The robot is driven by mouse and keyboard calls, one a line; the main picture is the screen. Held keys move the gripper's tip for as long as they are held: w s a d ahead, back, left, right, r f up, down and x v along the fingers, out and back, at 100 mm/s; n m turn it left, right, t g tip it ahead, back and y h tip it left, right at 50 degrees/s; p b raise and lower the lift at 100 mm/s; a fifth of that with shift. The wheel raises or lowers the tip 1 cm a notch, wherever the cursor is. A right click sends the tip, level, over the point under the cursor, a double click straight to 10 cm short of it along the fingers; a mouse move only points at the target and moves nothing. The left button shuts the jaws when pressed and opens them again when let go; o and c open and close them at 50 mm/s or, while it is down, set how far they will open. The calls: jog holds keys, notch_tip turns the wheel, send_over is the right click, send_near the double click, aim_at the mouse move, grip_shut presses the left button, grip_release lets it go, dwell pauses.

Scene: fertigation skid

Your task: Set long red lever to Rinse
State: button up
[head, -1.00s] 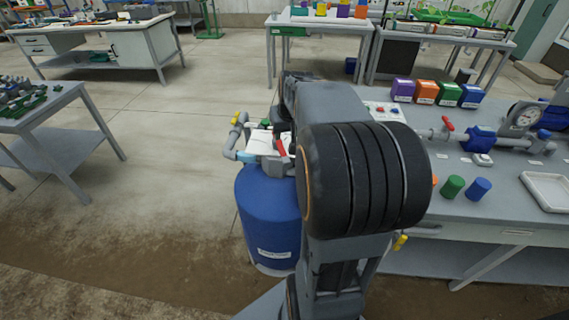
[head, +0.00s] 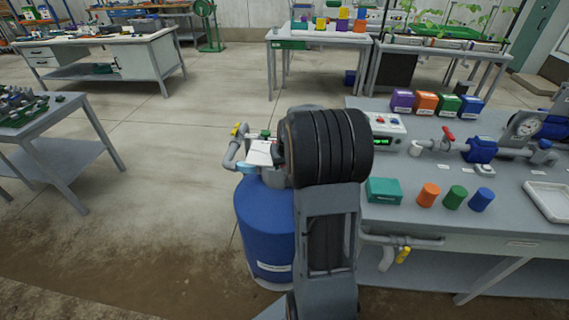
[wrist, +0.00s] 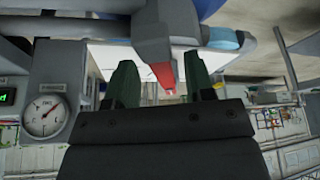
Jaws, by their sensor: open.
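A blue tank (head: 265,225) stands left of the bench, with grey pipework and a white plate (head: 260,153) on top. In the wrist view a red lever (wrist: 163,75) sticks out below a grey fitting (wrist: 155,35), in front of the white plate (wrist: 97,60). My gripper (wrist: 160,75) is open, its two dark green fingers on either side of the red lever's line. I cannot tell whether either finger touches it. In the head view my arm hides the gripper and this lever. The lever's position markings cannot be read.
The bench (head: 415,215) at right holds a teal box (head: 384,190), coloured cylinders, a white tray (head: 548,200) and a pipe with a smaller red handle (head: 448,133). A pipe with a yellow handle (head: 403,255) hangs at its front. Floor left of the tank is clear.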

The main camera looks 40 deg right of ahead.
jog(key=shift+f, duration=0.15)
grip_shut()
dwell(0.4)
